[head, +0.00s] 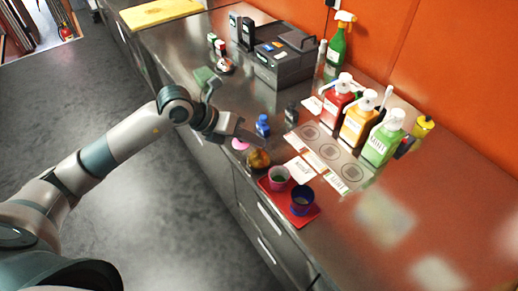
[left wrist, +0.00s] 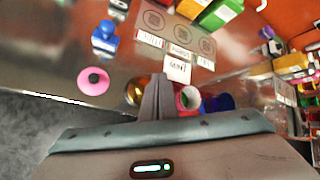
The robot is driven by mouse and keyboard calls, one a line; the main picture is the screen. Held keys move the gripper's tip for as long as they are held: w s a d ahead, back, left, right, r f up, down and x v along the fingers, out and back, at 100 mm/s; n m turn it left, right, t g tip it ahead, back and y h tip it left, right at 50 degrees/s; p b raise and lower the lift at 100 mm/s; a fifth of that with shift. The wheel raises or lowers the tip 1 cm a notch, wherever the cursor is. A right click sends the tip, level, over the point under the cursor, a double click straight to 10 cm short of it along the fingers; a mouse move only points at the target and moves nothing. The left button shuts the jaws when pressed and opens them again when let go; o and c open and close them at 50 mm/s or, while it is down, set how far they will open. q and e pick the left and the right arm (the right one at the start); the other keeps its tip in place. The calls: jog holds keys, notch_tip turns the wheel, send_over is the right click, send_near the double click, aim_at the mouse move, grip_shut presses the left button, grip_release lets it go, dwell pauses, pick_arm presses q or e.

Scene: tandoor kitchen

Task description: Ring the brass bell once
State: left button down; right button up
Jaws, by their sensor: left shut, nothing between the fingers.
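The brass bell (head: 259,160) is a small rounded golden thing near the counter's front edge. In the left wrist view the bell (left wrist: 135,91) shows just left of my fingers, which partly cover it. My left gripper (head: 257,142) is shut and empty, its fingertips close to the bell on its far side in the head view. The shut fingers also show in the left wrist view (left wrist: 161,84). I cannot tell whether they touch the bell. My right gripper is not in view.
A red tray (head: 305,217) with two cups stands beside the bell. A pink disc (head: 240,144) and a blue stamp (head: 263,126) are close by. Red, orange and green pump bottles (head: 380,143) stand farther back. The counter's right part is mostly clear.

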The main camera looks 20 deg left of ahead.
aim_at(255, 156)
pick_arm(q)
jog(key=shift+f, duration=0.15)
dwell(0.7)
jog(key=shift+f+b, duration=0.3)
jog(key=shift+b, duration=0.15)
jog(key=shift+f+b, duration=0.4)
jog(key=shift+f, duration=0.05)
dwell(0.7)
jog(key=shift+r, duration=0.15)
jog(key=shift+r+p, duration=0.55)
jog(key=shift+r, duration=0.2)
jog(key=shift+r, duration=0.1)
notch_tip(255, 156, up, 5)
jog(key=p, duration=0.3)
dwell(0.5)
dwell(0.8)
